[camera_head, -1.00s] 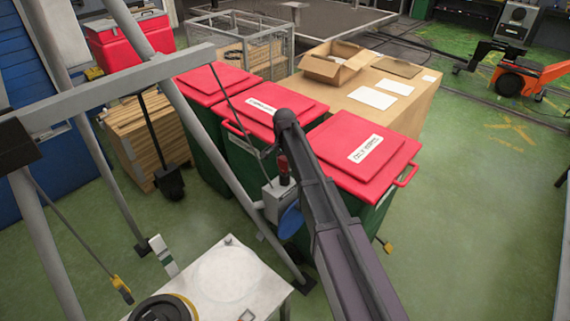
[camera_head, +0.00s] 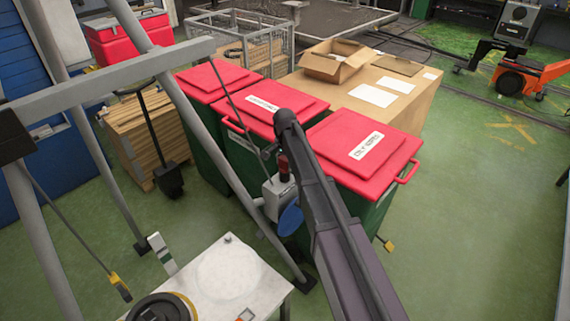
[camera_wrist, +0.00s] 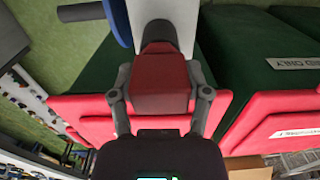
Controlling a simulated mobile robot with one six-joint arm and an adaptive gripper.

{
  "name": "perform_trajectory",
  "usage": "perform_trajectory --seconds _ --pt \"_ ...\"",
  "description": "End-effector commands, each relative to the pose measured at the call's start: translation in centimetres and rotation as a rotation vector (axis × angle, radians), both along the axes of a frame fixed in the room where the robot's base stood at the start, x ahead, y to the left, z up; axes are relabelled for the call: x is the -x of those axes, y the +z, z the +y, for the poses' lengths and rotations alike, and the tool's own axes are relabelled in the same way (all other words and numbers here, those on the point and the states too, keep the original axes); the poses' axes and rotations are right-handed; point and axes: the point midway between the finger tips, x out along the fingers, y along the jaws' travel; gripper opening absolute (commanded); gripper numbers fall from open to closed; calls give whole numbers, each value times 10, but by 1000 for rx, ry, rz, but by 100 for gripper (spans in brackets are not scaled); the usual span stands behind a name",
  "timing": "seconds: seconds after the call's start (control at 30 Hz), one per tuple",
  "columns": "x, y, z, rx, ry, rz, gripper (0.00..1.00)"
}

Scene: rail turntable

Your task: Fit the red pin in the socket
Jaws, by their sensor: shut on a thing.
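The red pin (camera_wrist: 160,85) is a red block with a dark round end, held between the two fingers of my gripper (camera_wrist: 160,94) in the wrist view. Its dark end points at a pale grey box (camera_wrist: 168,12) and overlaps it in the picture. In the head view the red pin (camera_head: 284,168) shows just above the grey box (camera_head: 274,198), which sits by a slanted frame leg and has a blue disc (camera_head: 290,220) on its side. My arm hides most of the gripper there. The socket opening is hidden, and I cannot tell whether the pin's end is inside it.
Green bins with red lids (camera_head: 362,150) stand close behind the box. A grey tubular frame (camera_head: 215,150) rises at left. A pale table (camera_head: 235,285) is at the front. A cardboard-coloured bench (camera_head: 410,112) stands behind the bins. Green floor at right is open.

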Motion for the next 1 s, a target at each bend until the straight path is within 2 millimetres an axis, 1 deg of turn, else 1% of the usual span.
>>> perform_trajectory --seconds 0.07,0.1,0.17,0.2,0.23,0.73,1.0 --pt "0 -2 0 0 0 0 5" --pt "0 -2 0 0 0 0 68" --pt "0 -1 0 0 0 0 86" --pt "0 -1 0 0 0 0 98" --pt "0 -1 0 0 0 0 100" --pt "0 0 0 0 0 0 100" --pt "0 11 0 0 0 0 100"
